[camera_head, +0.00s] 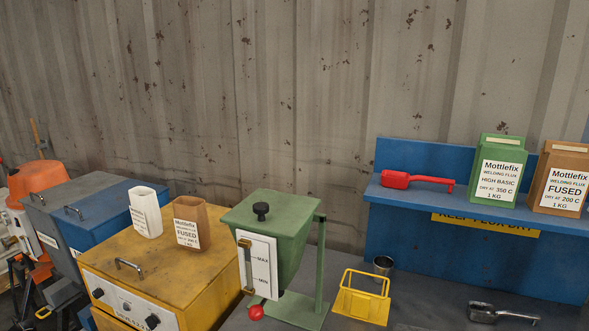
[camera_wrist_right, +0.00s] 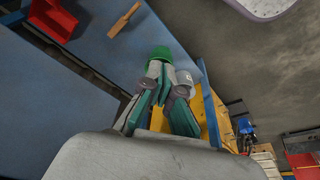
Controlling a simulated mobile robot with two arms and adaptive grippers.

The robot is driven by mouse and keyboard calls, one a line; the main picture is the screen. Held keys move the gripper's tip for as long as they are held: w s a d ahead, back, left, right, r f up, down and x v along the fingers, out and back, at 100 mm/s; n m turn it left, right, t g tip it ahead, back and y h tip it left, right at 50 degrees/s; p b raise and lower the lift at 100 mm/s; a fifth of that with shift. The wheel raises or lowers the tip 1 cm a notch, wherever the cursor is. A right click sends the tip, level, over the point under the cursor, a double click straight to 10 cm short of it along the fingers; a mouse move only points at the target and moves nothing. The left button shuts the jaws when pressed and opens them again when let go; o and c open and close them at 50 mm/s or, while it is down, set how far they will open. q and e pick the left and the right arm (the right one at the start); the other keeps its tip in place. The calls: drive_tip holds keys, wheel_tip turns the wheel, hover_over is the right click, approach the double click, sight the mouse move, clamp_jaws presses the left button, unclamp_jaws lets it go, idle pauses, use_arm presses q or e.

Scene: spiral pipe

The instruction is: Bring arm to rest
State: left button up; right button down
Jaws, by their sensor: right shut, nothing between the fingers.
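My right gripper (camera_wrist_right: 168,82) shows in the right wrist view, with grey fingers and dark green pads. Its fingers are shut with nothing between them. A green round object (camera_wrist_right: 160,53) appears just beyond the fingertips, and a pale cup-like object (camera_wrist_right: 184,77) beside them; whether they touch the fingers I cannot tell. Neither gripper shows in the head view, and my left gripper is in no view.
A yellow oven (camera_head: 165,265) bears two open packets.

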drive_tip(key=s+d+f+g, duration=0.1)
drive_tip(key=s+f, duration=0.5)
drive_tip(key=f, duration=0.6)
drive_tip(key=s+d+f, duration=0.1)
drive_tip(key=s+f, duration=0.4)
drive_tip(key=f, duration=0.7)
drive_tip(key=s+d+f+g, duration=0.1)
drive_tip(key=s+f, duration=0.4)
drive_tip(key=s, duration=0.3)
drive_tip(key=shift+s+d, duration=0.15)
drive_tip(key=shift+s, duration=0.25)
